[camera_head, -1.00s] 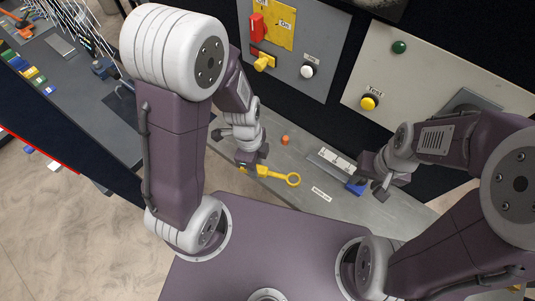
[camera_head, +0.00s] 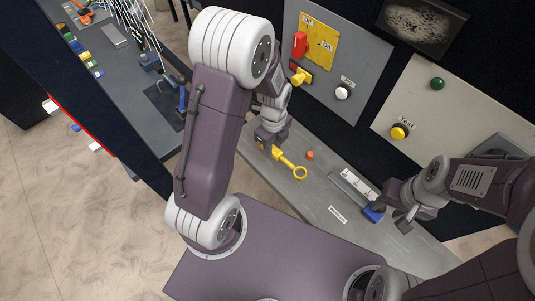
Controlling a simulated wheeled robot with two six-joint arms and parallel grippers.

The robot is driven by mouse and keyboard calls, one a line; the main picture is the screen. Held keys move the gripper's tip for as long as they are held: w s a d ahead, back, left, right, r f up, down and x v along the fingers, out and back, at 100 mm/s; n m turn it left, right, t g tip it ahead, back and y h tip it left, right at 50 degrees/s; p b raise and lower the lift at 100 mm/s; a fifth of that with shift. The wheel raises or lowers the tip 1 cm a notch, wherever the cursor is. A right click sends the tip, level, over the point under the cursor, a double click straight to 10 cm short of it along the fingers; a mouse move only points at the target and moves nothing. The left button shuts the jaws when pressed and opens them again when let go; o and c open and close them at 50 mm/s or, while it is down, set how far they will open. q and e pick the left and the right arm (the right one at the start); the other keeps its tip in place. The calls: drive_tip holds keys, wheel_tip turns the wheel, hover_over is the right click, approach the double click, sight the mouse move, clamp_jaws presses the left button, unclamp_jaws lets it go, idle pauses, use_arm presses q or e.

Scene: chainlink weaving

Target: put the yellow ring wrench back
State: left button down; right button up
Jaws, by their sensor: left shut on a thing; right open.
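The yellow ring wrench (camera_head: 285,160) is in my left gripper (camera_head: 266,145), which is shut on its handle end. The ring end points to the lower right, over the grey bench top. I cannot tell whether the wrench touches the bench. My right gripper (camera_head: 390,218) is open, beside a blue thing (camera_head: 373,212) at the right end of a light tray with markings. I see no clear gap between that gripper and the blue thing.
A small orange piece (camera_head: 310,155) stands on the grey bench (camera_head: 318,190) near the wrench. A marked tray (camera_head: 355,186) and a small label (camera_head: 338,214) lie further right. A panel with a red switch (camera_head: 300,43) and a panel with a yellow button (camera_head: 399,132) stand behind. Another workbench (camera_head: 125,75) is at left.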

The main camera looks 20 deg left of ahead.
use_arm(q)
hover_over(262, 156)
drive_tip(key=f, duration=0.2)
drive_tip(key=shift+a+f, duration=0.2)
drive_tip(key=shift+f, duration=0.2)
drive_tip(key=shift+s+d+f+p, duration=0.1)
drive_tip(key=shift+f+p, duration=0.15)
drive_tip(key=shift+f, duration=0.3)
drive_tip(key=shift+s+d+f+p, duration=0.1)
drive_tip(key=shift+f+p, duration=0.15)
drive_tip(key=shift+f, duration=0.25)
drive_tip(key=shift+w+f+p, duration=0.1)
drive_tip(key=shift+f+p, duration=0.25)
drive_tip(key=shift+w+a+f, duration=0.15)
drive_tip(key=shift+f, duration=0.25)
drive_tip(key=c, duration=1.1)
unclamp_jaws()
drive_tip(key=shift+f, duration=0.1)
